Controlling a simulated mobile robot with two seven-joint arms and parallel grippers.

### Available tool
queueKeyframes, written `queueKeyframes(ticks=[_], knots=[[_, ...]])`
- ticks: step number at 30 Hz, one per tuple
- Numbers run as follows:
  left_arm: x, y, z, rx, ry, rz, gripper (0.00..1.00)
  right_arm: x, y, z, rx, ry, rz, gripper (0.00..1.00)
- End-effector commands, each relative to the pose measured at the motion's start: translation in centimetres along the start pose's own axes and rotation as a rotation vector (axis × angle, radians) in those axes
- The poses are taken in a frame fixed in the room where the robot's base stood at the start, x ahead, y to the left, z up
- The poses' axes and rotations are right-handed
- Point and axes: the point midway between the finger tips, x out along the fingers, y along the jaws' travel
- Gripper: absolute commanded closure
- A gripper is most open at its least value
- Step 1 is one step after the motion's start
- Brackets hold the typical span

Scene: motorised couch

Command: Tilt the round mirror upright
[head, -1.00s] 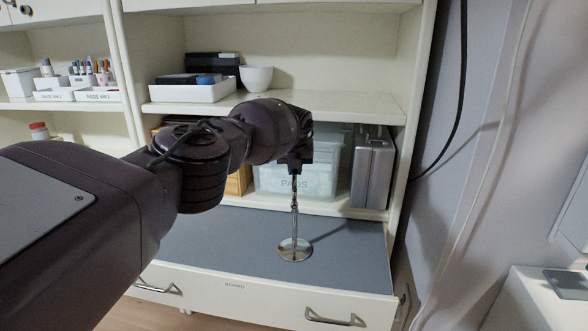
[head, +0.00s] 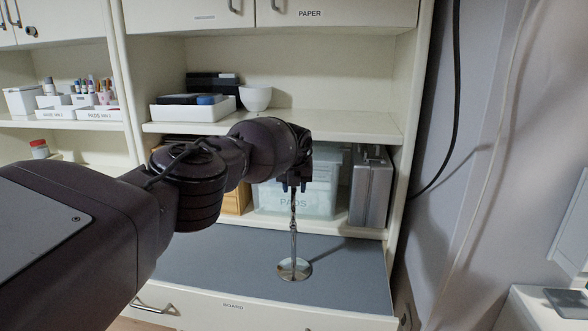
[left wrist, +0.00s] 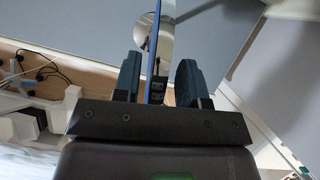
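The round mirror stands on the grey board of the cabinet. In the head view its round foot (head: 294,269) and thin metal stem (head: 293,236) show below my left gripper (head: 295,184); its upper part is largely hidden there. In the left wrist view a thin blue-edged plate, apparently the mirror disc seen edge-on (left wrist: 154,45), runs between the two fingers of my left gripper (left wrist: 160,62). Gaps show on both sides of it, so the fingers are open around it. The disc's exact tilt cannot be told. My right gripper is not in view.
The grey board (head: 220,265) is clear around the foot. Behind it are a clear bin (head: 300,200) and a grey case (head: 369,190) under a shelf. A white tray (head: 192,109) and bowl (head: 256,98) stand above. A wall with cables is on the right.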

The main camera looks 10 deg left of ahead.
Motion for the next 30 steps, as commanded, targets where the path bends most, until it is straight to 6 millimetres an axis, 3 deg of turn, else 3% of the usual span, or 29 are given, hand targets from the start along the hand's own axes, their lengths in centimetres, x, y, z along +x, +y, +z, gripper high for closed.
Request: queueKeyframes(ticks=[1,15,22,30], knots=[[-1.5,0.0,0.3,0.001,-0.006,-0.001,0.62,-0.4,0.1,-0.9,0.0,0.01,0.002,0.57],[-7.8,0.1,0.2,0.002,-0.002,-0.001,0.62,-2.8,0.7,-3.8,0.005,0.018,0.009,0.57],[-9.4,0.0,0.1,0.0,0.0,0.0,0.62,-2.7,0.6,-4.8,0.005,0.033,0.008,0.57],[-9.7,0.0,0.0,0.0,0.001,0.0,0.62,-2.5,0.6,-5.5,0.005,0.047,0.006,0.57]])
